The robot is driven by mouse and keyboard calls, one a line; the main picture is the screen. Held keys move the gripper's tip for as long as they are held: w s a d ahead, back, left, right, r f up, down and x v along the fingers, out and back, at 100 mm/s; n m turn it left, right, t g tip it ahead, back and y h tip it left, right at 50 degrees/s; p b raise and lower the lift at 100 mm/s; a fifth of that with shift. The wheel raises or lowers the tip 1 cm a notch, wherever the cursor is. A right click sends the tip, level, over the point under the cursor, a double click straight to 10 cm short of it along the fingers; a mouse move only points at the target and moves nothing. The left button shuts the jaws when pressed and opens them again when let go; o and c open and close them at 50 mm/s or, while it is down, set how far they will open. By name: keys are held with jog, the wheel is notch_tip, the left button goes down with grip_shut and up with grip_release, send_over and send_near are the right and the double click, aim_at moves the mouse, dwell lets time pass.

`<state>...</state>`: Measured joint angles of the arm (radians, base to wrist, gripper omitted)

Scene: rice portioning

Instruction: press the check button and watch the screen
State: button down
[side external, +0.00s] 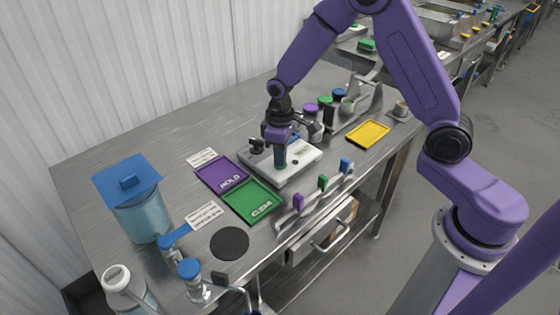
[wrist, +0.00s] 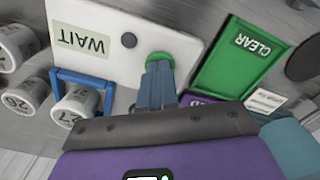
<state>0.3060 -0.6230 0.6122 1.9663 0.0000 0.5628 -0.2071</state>
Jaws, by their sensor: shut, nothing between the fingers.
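A white check device (side external: 301,165) sits flat on the steel table, under my gripper (side external: 280,163). In the wrist view its white top (wrist: 118,18) carries a pale screen (wrist: 85,40) reading "WAIT", upside down to that camera, and a dark round knob (wrist: 128,40). The green round check button (wrist: 160,58) is right at the tips of my gripper (wrist: 159,64). My gripper is shut and empty, its blue fingers together and pointing down at the button. The fingertips hide part of the button, and I cannot tell whether it is pressed in.
A purple "HOLD" tray (side external: 207,176) and a green "CLEAR" tray (side external: 262,211) lie beside the device. A yellow tray (side external: 367,134) lies to the right. A blue-lidded container (side external: 140,215) stands at left. Numbered white cylinders (wrist: 18,95) show in the wrist view.

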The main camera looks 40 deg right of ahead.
jog(key=shift+r, duration=3)
jog(key=shift+s+a+r, duration=0.1)
jog(key=shift+s, duration=0.05)
jog(key=s+a+r+n, duration=0.1)
jog(key=s+r+n, duration=0.15)
jog(key=s, duration=0.45)
jog(key=s+a+r+n, duration=0.1)
jog(key=s+a+r, duration=0.15)
jog(key=s, duration=0.45)
jog(key=s+d+r+n, duration=0.1)
jog(key=s+d, duration=0.1)
jog(key=s, duration=0.6)
jog(key=s+d+r+n, duration=0.1)
jog(key=s+d+n, duration=0.1)
jog(key=s, duration=0.6)
jog(key=shift+d+r, duration=0.4)
jog(key=shift+d, duration=0.3)
